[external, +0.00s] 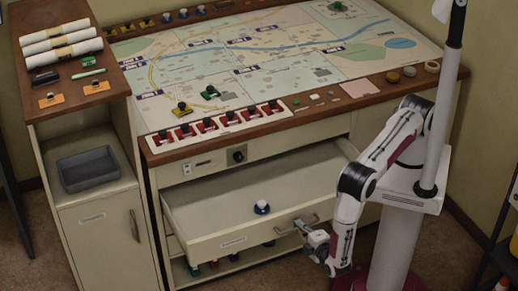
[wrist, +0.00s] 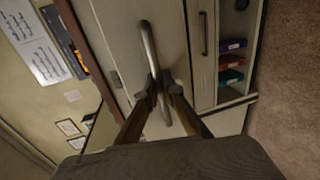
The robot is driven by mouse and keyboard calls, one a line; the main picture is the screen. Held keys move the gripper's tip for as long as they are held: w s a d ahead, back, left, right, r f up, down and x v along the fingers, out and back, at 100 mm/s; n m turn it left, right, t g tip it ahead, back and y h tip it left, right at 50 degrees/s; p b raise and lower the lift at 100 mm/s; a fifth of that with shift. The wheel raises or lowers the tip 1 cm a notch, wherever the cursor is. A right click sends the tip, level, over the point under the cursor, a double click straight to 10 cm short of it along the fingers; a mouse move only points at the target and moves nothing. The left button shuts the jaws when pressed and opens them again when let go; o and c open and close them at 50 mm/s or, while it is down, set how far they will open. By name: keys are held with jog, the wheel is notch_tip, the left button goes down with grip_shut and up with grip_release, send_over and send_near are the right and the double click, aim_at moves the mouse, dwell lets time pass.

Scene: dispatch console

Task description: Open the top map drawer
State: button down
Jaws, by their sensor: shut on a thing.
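The map drawer (external: 215,210) under the map table is pulled well out in the external view. Its front panel carries a small label and a metal bar handle (external: 297,226). My gripper (external: 307,233) is at the right part of the drawer front, at the handle. In the wrist view the handle (wrist: 148,45) runs as a long bar between the two fingers of my gripper (wrist: 159,85), which are shut on it. A blue-based piece with a pale knob (external: 262,207) stands inside the drawer.
Above the drawer is a panel with a black knob (external: 238,155). The map table (external: 270,60) holds a row of red switches (external: 210,130). A side cabinet (external: 98,215) with a grey tray (external: 88,169) stands at left. Open shelving below holds coloured items (wrist: 232,60).

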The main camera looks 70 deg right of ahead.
jog(key=shift+s+a, duration=0.25)
jog(key=shift+a, duration=0.05)
jog(key=c, duration=2.5)
grip_release()
jog(key=shift+v, duration=6)
